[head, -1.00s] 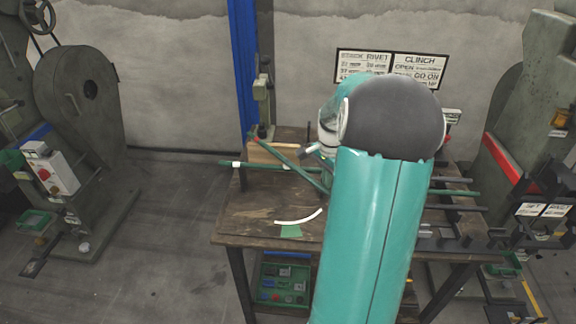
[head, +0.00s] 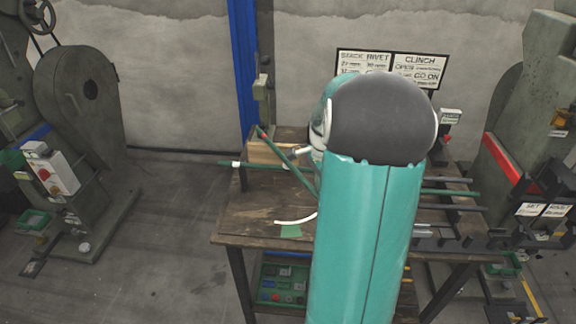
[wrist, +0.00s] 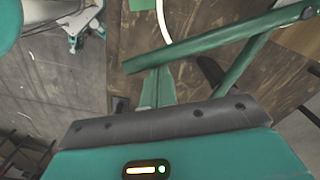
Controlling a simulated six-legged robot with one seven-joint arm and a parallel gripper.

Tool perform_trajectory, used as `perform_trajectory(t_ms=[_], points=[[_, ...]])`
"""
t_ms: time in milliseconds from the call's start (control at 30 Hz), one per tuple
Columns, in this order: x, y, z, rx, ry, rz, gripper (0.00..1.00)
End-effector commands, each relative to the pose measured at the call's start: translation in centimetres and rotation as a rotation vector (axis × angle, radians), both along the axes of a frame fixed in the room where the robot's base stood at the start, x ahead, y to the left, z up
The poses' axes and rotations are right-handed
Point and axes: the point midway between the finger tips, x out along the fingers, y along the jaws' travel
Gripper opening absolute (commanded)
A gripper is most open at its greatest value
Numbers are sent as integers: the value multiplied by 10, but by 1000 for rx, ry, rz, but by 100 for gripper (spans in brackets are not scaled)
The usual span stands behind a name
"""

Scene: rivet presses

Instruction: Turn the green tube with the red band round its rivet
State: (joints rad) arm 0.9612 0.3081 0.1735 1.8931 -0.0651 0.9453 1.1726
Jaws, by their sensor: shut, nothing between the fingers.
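In the head view the green tube with the red band (head: 287,157) slants up to the left from beside my arm, its red band near the upper-left end. Its lower end and its rivet are hidden behind my arm. A second green tube, with a white band (head: 235,164), lies nearly level across it. In the wrist view two green tubes (wrist: 215,43) cross my view; no red band shows there. My gripper (wrist: 160,76) appears shut and empty just below the nearer tube; whether it touches the tube I cannot tell.
The wooden bench (head: 255,215) carries a white arc (head: 296,221) and a green patch (head: 291,232). A wooden block (head: 265,151) stands behind the tubes. Dark bars (head: 455,207) stick out at the right. Presses stand at both sides. The bench's front left is mostly clear.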

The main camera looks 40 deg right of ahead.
Motion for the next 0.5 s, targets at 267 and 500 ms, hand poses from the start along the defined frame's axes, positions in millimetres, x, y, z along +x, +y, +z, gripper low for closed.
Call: perform_trajectory(t_ms=[267, 500], points=[[0, 1, 0, 1, 0, -2, 0], [3, 12, 0, 1, 0, -70, 0]])
